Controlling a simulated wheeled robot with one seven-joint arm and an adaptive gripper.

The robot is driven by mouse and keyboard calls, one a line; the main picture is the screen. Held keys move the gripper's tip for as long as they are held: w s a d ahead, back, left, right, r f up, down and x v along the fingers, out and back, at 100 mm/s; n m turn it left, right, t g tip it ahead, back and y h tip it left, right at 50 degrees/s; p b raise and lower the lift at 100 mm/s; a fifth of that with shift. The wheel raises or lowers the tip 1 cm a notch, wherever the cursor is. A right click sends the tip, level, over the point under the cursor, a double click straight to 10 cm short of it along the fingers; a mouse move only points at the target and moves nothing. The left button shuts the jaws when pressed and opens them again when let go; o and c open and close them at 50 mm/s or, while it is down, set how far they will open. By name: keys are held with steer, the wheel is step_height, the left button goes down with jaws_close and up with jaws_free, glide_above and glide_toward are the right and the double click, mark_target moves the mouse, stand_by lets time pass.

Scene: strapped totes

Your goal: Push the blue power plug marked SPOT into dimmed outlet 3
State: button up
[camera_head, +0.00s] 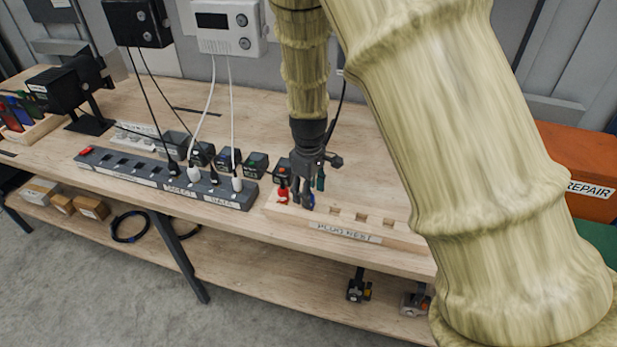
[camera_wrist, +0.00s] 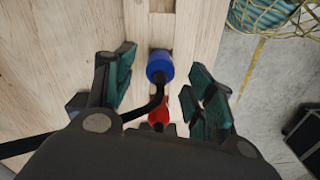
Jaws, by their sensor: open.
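The blue plug (camera_wrist: 159,66) stands in the plug rest (camera_head: 399,236), with a black cable running from it. No marking on it can be read. My gripper (camera_head: 308,192) is over the rest's left end, pointing down. In the wrist view my gripper (camera_wrist: 158,92) is open, its green-padded fingers on either side of the blue plug and apart from it. In the head view the fingers mostly hide that plug. The dark outlet strip (camera_head: 148,171) lies left of the rest. Its left sockets are empty; I cannot tell which is outlet 3.
A red plug (camera_head: 283,195) stands beside the blue one. A black plug (camera_head: 172,169) and white plugs (camera_head: 194,173) (camera_head: 237,184) sit in the strip. Small dark boxes (camera_head: 256,164) stand behind it. An orange REPAIR bin (camera_head: 577,165) is at the right. The rest's right holes are empty.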

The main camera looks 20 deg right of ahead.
steer(key=shift+f+p, duration=0.4)
steer(key=shift+f, duration=1.3)
jaws_close()
steer(key=shift+r+p, duration=1.8)
steer(key=shift+r, duration=0.7)
